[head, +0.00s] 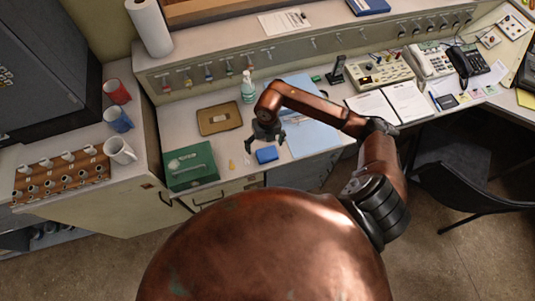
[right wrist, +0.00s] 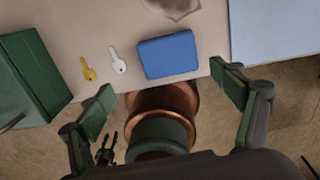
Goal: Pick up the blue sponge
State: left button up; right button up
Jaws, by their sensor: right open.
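The blue sponge (head: 267,154) lies flat near the front edge of the desk in the head view. In the right wrist view the blue sponge (right wrist: 168,56) lies beyond and between the two fingers, apart from both. My right gripper (head: 265,144) is open and empty, its fingers pointing down close to the sponge in the head view. The right gripper (right wrist: 165,92) also shows in the right wrist view with its fingers wide apart. My left gripper is not in view.
A green box (head: 190,166) stands left of the sponge. A yellow key (right wrist: 88,69) and a white key (right wrist: 118,61) lie between them. A light blue folder (head: 312,137) lies to the right. A brown tray (head: 219,118) and a bottle (head: 248,88) stand behind.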

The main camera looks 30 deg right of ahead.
aim_at(267, 153)
jog(key=shift+d+f+h, duration=0.15)
jog(key=shift+d+h, duration=0.15)
jog(key=shift+d, duration=0.4)
jog(key=shift+d+f, duration=0.1)
jog(key=shift+f, duration=0.3)
jog(key=f, duration=0.6)
jog(key=shift+a+f, duration=0.25)
jog(key=shift+f, duration=0.1)
jog(key=shift+c, duration=0.4)
jog(key=c, duration=1)
jog(key=shift+r, duration=0.1)
jog(key=shift+c, duration=0.2)
